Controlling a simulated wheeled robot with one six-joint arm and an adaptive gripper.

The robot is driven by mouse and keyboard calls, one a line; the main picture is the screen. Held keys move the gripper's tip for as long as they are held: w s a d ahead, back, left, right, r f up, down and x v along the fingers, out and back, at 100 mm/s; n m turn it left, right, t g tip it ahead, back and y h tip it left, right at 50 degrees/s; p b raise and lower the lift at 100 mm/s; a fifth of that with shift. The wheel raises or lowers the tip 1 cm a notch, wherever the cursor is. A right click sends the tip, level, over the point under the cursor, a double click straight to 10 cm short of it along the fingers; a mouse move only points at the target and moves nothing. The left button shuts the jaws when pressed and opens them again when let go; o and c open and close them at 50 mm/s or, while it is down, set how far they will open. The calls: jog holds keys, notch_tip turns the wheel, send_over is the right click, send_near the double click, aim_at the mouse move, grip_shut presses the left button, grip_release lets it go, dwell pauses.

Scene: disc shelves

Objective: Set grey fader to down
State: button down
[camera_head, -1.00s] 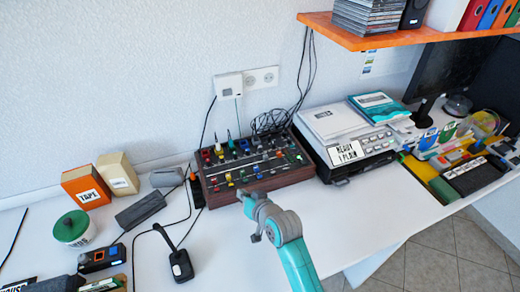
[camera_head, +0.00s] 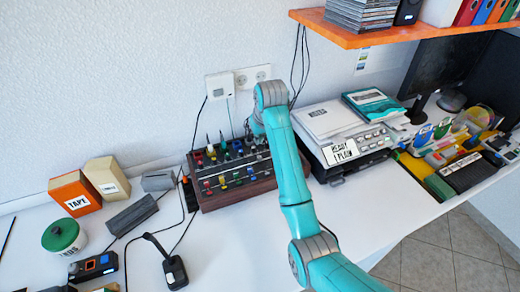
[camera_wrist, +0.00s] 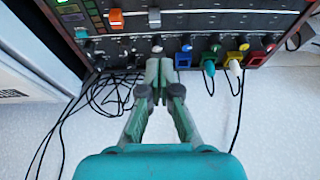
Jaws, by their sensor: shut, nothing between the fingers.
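The mixer, a dark panel in a wooden case (camera_head: 240,196), sits on the white desk in the head view, with my arm across its right part. In the wrist view its panel (camera_wrist: 205,30) fills the top, seen from its back edge. A small light-grey cap (camera_wrist: 154,17), which looks like the grey fader, stands beside an orange cap (camera_wrist: 116,18). My gripper (camera_wrist: 158,65) is shut and empty. Its fingertips are by the mixer's back edge, just below a pale knob (camera_wrist: 157,42) in the picture; I cannot tell if they touch. The head view hides my fingers behind my arm.
Coloured plugs with cables (camera_wrist: 208,66) line the mixer's back edge, close to the right of my fingers. Black cables (camera_wrist: 105,92) lie loose at the left. A printer (camera_head: 345,150) stands right of the mixer. An orange shelf (camera_head: 400,38) hangs above right.

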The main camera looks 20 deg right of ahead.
aim_at(256, 155)
jog(key=x, duration=0.9)
jog(key=shift+d+f, duration=0.25)
jog(key=shift+f, duration=0.1)
